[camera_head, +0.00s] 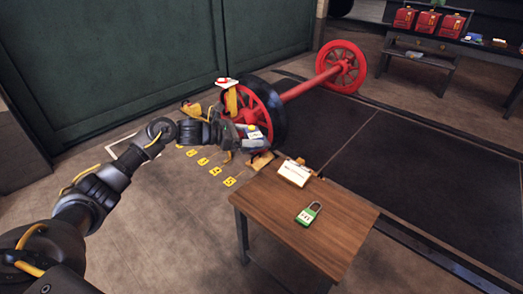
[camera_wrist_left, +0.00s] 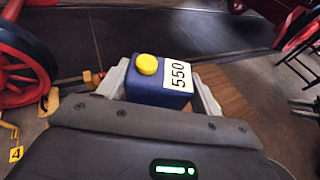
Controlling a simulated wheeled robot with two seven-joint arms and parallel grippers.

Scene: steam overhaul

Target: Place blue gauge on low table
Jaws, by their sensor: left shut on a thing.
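My left gripper (camera_head: 249,133) is shut on the blue gauge (camera_wrist_left: 151,91), a small dark blue block with a yellow cap and a white label reading 550. In the head view the gauge (camera_head: 254,136) is small and partly hidden by the gripper, in front of the red wheel. The low table (camera_head: 272,205) has a brown wooden top and stands to the lower right of the gripper. The gauge is held beyond its far left edge. In the left wrist view part of the brown top (camera_wrist_left: 228,92) shows behind the gauge. My right gripper is not in view.
A green padlock (camera_head: 308,214) and a white card-like item (camera_head: 294,173) are on the low table; its left and front parts are bare. A red wheelset (camera_head: 309,86) stands behind. Yellow numbered markers (camera_head: 203,162) lie on the floor. Red boxes (camera_head: 427,21) stand on a far bench.

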